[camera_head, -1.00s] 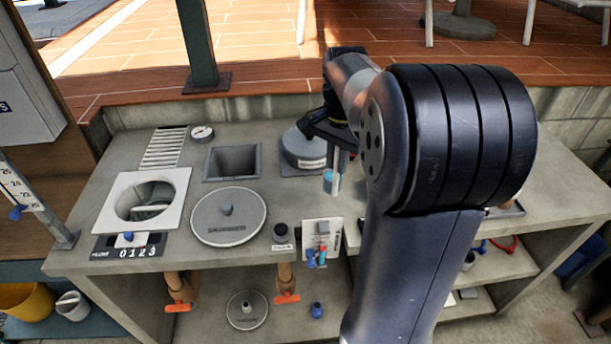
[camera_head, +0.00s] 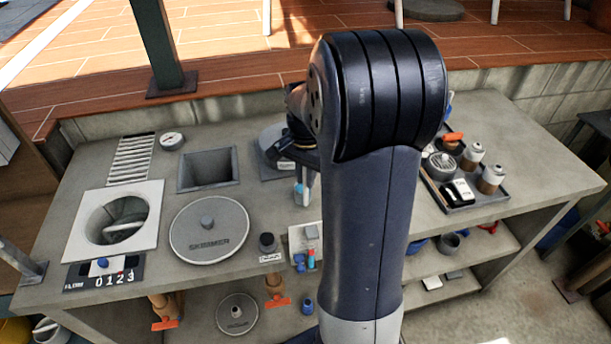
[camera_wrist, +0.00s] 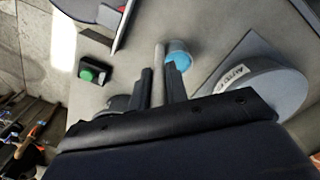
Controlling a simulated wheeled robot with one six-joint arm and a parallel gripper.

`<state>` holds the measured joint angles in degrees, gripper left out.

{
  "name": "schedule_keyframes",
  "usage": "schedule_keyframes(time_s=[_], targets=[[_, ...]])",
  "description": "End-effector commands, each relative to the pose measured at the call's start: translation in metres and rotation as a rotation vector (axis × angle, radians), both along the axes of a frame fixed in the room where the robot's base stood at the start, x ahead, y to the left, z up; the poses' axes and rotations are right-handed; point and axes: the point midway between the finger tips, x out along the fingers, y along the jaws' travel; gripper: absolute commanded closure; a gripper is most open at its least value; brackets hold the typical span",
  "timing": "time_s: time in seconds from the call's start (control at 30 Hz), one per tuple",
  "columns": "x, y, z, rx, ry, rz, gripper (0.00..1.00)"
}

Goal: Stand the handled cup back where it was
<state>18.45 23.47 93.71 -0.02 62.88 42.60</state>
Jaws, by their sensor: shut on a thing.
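The handled cup (camera_wrist: 178,57) is small and pale with light blue inside, and a pale upright handle (camera_wrist: 159,58) shows at its left side in the wrist view. My gripper (camera_wrist: 161,75) is shut on the cup at the handle, with one dark finger on each side. In the head view the cup (camera_head: 299,187) shows as a small blue and white piece over the worktop, partly behind my arm. My gripper (camera_head: 303,158) is mostly hidden there. I cannot tell whether the cup touches the worktop.
A grey round canister (camera_wrist: 268,92) with a label is right of the cup in the wrist view; a green-button box (camera_wrist: 93,73) is left. The worktop also holds a skimmer lid (camera_head: 208,238), a square basin (camera_head: 208,183) and a tray with jars (camera_head: 497,196) at right.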

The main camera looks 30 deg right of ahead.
Motion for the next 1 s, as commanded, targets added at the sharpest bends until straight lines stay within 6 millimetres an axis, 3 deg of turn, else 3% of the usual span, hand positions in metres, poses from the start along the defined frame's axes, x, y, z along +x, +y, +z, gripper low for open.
schedule_keyframes(time_s=[0.43,0.47,0.7,1.0], targets=[[0.0001,0.0000,-0.0094,0.000,-0.001,0.000,1.00],[0.0001,0.0000,-0.0082,0.000,-0.001,0.000,0.83],[0.0001,0.0000,-0.0079,0.000,-0.001,0.000,0.63],[0.0003,-0.0001,-0.0036,0.000,-0.001,0.000,0.63]])
